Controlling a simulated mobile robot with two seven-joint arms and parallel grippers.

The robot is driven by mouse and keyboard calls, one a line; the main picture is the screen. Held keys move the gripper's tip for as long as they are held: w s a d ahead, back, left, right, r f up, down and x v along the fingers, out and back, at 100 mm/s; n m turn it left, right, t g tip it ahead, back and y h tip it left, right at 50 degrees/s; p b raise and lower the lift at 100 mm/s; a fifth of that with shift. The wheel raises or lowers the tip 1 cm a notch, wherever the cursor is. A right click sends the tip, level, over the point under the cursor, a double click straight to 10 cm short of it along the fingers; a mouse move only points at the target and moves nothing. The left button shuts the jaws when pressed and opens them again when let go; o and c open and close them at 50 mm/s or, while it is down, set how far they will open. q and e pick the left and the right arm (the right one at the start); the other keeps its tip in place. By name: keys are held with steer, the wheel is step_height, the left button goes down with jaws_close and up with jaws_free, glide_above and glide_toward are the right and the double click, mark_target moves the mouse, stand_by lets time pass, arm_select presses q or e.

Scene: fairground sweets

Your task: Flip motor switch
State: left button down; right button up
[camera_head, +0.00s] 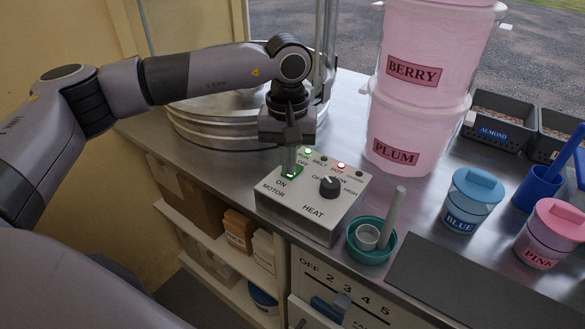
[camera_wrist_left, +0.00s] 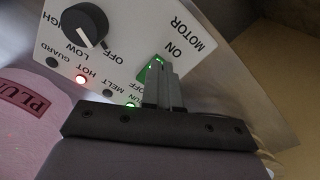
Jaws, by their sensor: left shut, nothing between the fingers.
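The motor switch (camera_head: 291,172) is a green-lit rocker on the left of a white control box (camera_head: 318,228), with OFF marked behind it and ON in front. My left gripper (camera_head: 289,170) is shut and empty, its fingertips at the switch and partly covering it. In the left wrist view the fingers (camera_wrist_left: 158,72) reach the green switch (camera_wrist_left: 147,76) near its ON side; I cannot tell whether they press on it. The green RUN lamp (camera_head: 308,151) and the red HOT lamp (camera_head: 340,165) are lit. My right gripper is not in view.
A black heat knob (camera_head: 330,187) stands right of the switch. A round metal pan (camera_head: 215,125) is behind my left arm. A teal bowl (camera_head: 371,243), pink tubs (camera_head: 410,120) and a blue-lidded jar (camera_head: 472,198) stand to the right.

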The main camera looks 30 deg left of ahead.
arm_select(q)
steer(key=shift+r+p, duration=2.3)
steer(key=shift+r, duration=1.1)
